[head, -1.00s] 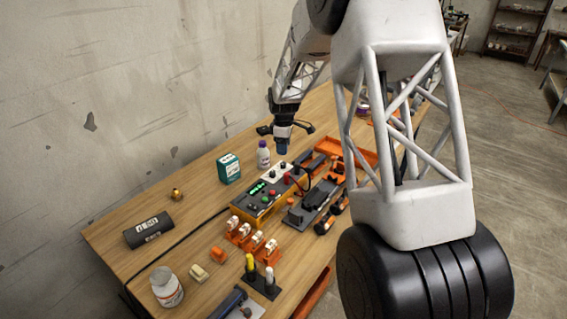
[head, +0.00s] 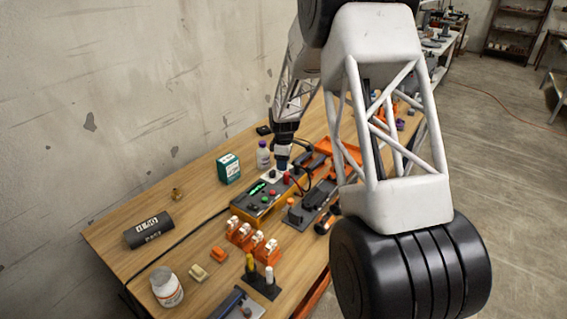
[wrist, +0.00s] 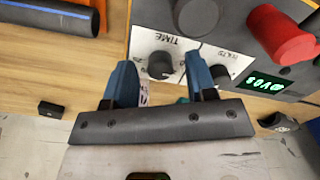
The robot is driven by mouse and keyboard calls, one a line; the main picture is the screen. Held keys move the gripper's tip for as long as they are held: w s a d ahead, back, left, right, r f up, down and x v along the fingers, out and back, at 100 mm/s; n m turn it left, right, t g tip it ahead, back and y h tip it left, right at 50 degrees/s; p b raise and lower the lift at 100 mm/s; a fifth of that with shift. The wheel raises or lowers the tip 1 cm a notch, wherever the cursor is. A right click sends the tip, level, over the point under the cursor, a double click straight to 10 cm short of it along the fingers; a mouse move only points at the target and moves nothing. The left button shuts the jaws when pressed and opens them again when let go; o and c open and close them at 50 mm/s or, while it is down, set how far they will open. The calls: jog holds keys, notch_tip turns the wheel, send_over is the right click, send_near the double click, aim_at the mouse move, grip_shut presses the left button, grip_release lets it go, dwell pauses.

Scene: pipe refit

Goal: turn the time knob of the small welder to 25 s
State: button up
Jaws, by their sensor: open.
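The small welder is a yellow-orange box with a dark control panel (head: 258,204) on the bench in the head view. In the wrist view its white plate, marked TIME (wrist: 167,41), shows upside down. The time knob (wrist: 160,66) is a small dark round knob on that plate; I cannot read where it points. My gripper (wrist: 160,60) is open, its two blue fingertips to either side of the knob, with gaps visible and contact not evident. In the head view my gripper (head: 283,164) is low over the white plate at the welder's far end.
A red knob (wrist: 280,35) and a green-lit display (wrist: 268,80) sit beside the plate. A purple-capped bottle (head: 263,155) and a green box (head: 229,168) stand close left of my gripper. Orange clamps (head: 253,240) stand in front. The bench's left part has free room.

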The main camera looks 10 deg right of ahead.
jog(key=shift+f, duration=0.25)
jog(key=shift+c, duration=0.4)
jog(key=c, duration=0.8)
jog(key=shift+c, duration=0.2)
